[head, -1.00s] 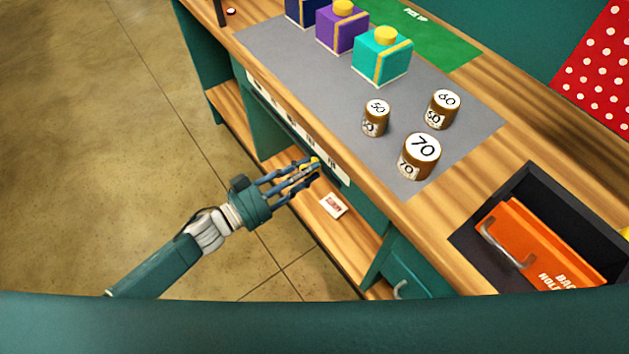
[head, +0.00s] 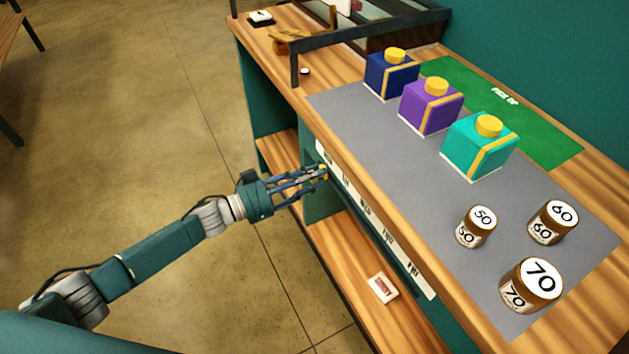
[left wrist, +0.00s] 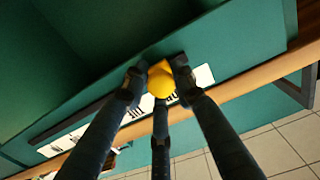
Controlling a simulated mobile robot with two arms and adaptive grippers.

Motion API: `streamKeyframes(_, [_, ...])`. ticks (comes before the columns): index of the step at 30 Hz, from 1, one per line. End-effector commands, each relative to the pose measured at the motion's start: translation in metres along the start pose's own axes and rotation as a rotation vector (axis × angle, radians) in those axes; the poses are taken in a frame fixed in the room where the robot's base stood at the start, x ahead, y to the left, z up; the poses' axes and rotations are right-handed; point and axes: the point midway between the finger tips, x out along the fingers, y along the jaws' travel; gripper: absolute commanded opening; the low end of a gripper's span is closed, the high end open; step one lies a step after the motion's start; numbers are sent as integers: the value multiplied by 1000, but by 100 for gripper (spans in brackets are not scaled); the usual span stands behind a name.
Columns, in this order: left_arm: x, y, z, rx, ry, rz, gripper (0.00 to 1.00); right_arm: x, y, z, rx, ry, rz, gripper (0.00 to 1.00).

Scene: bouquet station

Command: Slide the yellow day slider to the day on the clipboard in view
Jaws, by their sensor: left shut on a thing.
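The yellow slider (left wrist: 161,79) sits between my left gripper's fingers in the left wrist view. A bit of it shows in the head view (head: 323,172), partly hidden by the fingers. My left gripper (head: 322,174) is shut on it at the bench's front edge. The white day strip (head: 400,255) runs along that edge, with day labels ending in FRI at the near end. The slider is near the strip's far end, around MON and TUE; the exact label is unclear. I cannot make out a clipboard with a readable day. My right gripper is not in view.
Blue (head: 391,76), purple (head: 430,110) and teal (head: 478,147) boxes stand on the grey mat (head: 385,150). Jars marked 50 (head: 476,228), 60 (head: 553,222) and 70 (head: 531,286) stand nearer. A small white card (head: 382,289) lies on the lower shelf.

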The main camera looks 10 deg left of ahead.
Motion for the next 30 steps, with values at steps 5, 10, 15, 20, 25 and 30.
streamKeyframes(5, [3, -3, -9, 0, 17, 0, 0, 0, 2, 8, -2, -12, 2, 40])
streamKeyframes(10, [2, -5, -9, 1, 15, -3, 0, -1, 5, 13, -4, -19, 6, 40])
streamKeyframes(15, [2, -5, -8, 1, 14, -5, 0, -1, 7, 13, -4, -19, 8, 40])
streamKeyframes(20, [2, -4, -7, 1, 11, -4, 41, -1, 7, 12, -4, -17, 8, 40])
streamKeyframes(25, [1, -3, -4, 0, 7, -2, 41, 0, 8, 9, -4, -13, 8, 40])
streamKeyframes(30, [0, -2, -2, 0, 4, -1, 41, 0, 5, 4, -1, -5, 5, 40])
